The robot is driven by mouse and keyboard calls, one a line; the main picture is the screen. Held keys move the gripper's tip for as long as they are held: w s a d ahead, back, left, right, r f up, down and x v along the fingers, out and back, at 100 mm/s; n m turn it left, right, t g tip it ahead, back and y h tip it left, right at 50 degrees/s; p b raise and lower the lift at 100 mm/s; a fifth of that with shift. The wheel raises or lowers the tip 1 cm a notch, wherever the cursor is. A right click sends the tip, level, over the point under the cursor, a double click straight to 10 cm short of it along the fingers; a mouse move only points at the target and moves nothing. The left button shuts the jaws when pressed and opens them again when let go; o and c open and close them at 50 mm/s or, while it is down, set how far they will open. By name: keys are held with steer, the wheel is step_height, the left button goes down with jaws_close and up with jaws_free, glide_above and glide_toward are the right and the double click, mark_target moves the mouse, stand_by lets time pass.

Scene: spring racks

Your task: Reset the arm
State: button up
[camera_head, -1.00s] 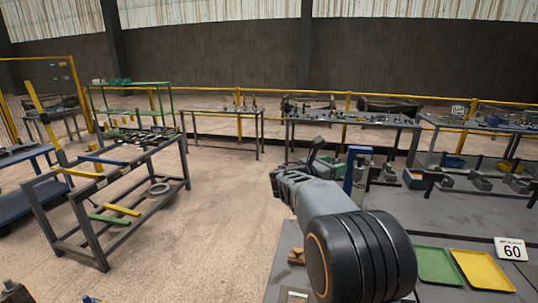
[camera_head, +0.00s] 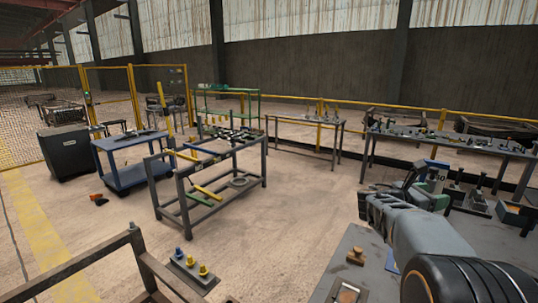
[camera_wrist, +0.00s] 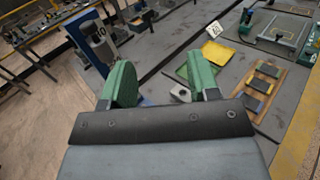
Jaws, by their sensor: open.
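My gripper (camera_wrist: 160,85) shows in the wrist view with its two green fingers wide apart and nothing between them. It hangs above a grey bench top (camera_wrist: 205,25). In the head view my arm reaches in from the lower right corner, and the gripper end (camera_head: 425,192) is partly hidden behind my own wrist. It is close to a blue stand (camera_wrist: 92,42) marked 10, which stands left of the fingers in the wrist view.
A grey metal table (camera_head: 228,160), a blue cart (camera_head: 128,178) and a dark cabinet (camera_head: 68,152) stand left. Open floor (camera_head: 300,205) lies between table and bench.

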steer(key=s+a+f+m+g+y, duration=0.1)
steer(key=s+a+f+m+y, duration=0.15)
steer(key=f+m, duration=0.3)
steer(key=s+a+f+m+g+y, duration=0.1)
steer(key=s+a+f+m+y, duration=0.1)
steer(key=s+f+m+y, duration=0.35)
steer(key=s+a+f+m+t+y, duration=0.1)
steer(key=s+a+m+y, duration=0.3)
steer(key=a, duration=0.6)
steer(key=s+a+f+m+t+y, duration=0.2)
steer(key=s+a+f+m+y, duration=0.2)
steer(key=s+a, duration=0.5)
steer(key=shift+s+a+m+y, duration=0.15)
steer(key=shift+a+m+y, duration=0.55)
steer(key=shift+a, duration=0.4)
